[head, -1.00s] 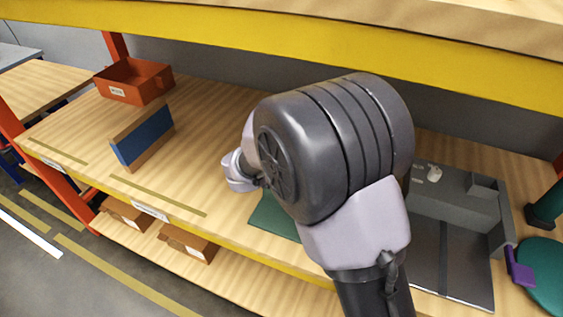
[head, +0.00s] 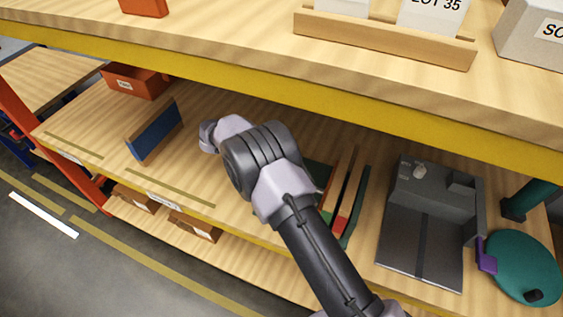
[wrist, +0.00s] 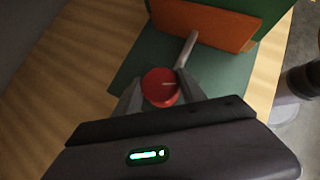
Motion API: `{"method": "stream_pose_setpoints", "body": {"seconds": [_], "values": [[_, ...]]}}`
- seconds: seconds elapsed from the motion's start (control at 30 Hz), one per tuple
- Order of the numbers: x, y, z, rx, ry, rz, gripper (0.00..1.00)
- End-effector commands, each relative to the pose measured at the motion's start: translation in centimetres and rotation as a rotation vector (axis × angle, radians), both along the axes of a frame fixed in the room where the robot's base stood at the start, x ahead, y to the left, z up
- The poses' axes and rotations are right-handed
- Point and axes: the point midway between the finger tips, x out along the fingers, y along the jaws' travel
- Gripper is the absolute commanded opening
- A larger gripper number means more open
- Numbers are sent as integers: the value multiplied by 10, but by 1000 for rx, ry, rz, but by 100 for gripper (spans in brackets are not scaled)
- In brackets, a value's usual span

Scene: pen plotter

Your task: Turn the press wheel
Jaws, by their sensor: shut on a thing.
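A round red wheel-like knob (wrist: 160,88) with a thin pale line on its face is in the middle of the wrist view. My gripper (wrist: 159,93) is shut on it, one grey finger on each side. A pale metal rod (wrist: 187,50) stands just beyond it, in front of an orange plate (wrist: 205,24). All are over a dark green base (wrist: 230,85). In the head view my arm hides the knob and my fingers. A green part with wooden strips (head: 338,188) shows just right of my wrist.
A grey tray-like machine (head: 425,235) and a teal disc (head: 522,265) with a black peg stand to the right. A blue panel (head: 155,132) and an orange bin (head: 137,80) are at the left. The upper shelf (head: 240,45) overhangs the work shelf.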

Motion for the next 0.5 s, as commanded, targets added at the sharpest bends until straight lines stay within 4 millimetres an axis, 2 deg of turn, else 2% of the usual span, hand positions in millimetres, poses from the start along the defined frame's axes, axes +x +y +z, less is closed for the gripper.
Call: {"method": "stream_pose_setpoints", "body": {"seconds": [0.3, 0.5], "values": [[2, 0, -7, 2, -3, -257, 8], [1, 0, -5, 1, -2, -351, 8]]}}
